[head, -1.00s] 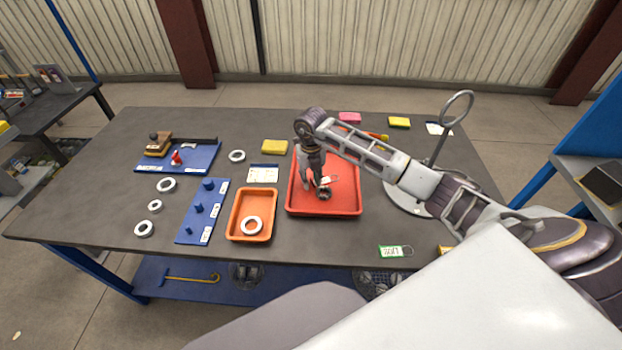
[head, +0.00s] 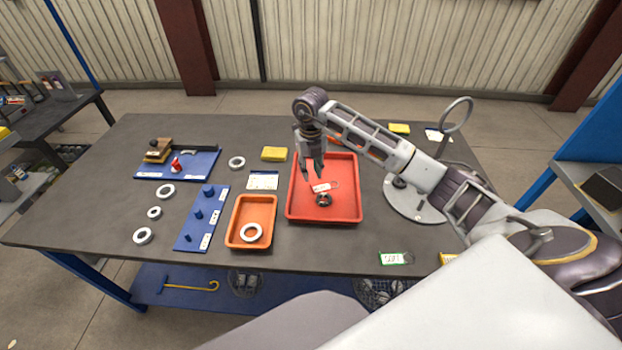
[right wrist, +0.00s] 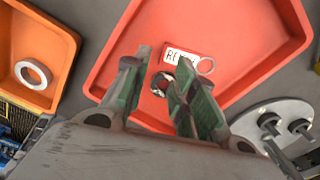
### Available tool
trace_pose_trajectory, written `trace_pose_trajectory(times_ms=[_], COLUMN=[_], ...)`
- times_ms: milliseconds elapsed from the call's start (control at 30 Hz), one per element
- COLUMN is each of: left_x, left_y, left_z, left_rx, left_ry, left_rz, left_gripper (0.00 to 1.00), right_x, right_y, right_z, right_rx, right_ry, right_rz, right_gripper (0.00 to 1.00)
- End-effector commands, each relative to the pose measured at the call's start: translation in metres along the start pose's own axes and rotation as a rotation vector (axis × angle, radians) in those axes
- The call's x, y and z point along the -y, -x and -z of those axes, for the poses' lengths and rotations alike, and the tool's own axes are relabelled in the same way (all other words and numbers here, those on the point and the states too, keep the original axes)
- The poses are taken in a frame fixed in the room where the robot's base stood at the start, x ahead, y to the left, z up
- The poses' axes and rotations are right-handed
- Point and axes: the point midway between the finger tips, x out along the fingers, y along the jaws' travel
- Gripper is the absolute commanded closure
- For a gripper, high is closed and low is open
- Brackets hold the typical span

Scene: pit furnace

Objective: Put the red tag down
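The red tag (head: 321,188) lies in the red tray (head: 345,213); its white label faces up. In the right wrist view, the tag (right wrist: 180,57) shows its white label and a ring at its right end. My right gripper (head: 313,174) is open and empty above the tray, its fingers pointing down, apart from the tag. In the right wrist view the open fingers (right wrist: 163,72) frame part of the tray floor. A small dark ring-shaped part (head: 323,200) lies beside the tag. My left gripper is not in view.
An orange tray (head: 239,214) holding a white ring (head: 252,232) stands to the left. A blue peg board (head: 188,236) and several rings lie further left. A round metal stand (head: 420,207) is at the right. A green tag (head: 396,258) lies near the front edge.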

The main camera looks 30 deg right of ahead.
Motion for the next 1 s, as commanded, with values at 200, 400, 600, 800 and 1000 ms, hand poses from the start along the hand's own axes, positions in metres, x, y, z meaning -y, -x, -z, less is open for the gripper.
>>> trace_pose_trajectory(times_ms=[200, 400, 600, 800, 1000], left_x=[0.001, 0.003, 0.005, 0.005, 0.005], left_y=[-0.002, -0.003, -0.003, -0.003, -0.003], left_z=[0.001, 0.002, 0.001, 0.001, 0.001], left_rx=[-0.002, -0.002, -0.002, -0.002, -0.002], left_ry=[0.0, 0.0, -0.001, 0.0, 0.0], left_rz=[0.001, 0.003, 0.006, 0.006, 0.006], left_gripper=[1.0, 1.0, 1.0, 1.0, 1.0], right_x=[0.0, 0.0, 0.0, 0.0, 0.0], right_y=[0.03, 0.044, 0.047, 0.047, 0.047], right_z=[-0.001, 0.0, 0.0, 0.0, 0.0], right_rx=[0.003, 0.001, 0.0, 0.0, 0.0], right_ry=[0.0, 0.0, 0.0, 0.0, 0.0], right_rz=[-0.001, 0.0, -0.001, 0.0, 0.0], right_gripper=[0.73, 0.73, 0.73, 0.73, 0.73])
